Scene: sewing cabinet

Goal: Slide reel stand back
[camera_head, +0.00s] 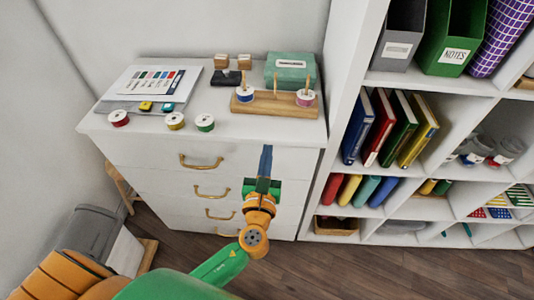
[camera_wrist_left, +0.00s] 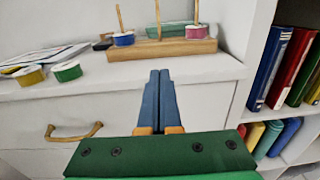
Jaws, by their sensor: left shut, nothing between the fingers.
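The reel stand (camera_head: 275,105) is a wooden base with upright pegs on top of the white cabinet, near its right front. It holds a blue-banded reel (camera_head: 244,93) at its left end and a pink-banded reel (camera_head: 305,97) at its right end; a peg between them is bare. The stand also shows in the left wrist view (camera_wrist_left: 165,48). My left gripper (camera_head: 266,150) is shut and empty, in front of the cabinet's front edge. Its blue fingers (camera_wrist_left: 160,75) point toward the stand, apart from it. My right gripper is not in view.
Red (camera_head: 118,118), yellow (camera_head: 175,121) and green (camera_head: 205,122) reels stand left of the stand on the cabinet top (camera_head: 150,130). A teal box (camera_head: 291,68) and a dark block (camera_head: 227,78) lie behind it. A shelf unit (camera_head: 345,80) stands close on the right.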

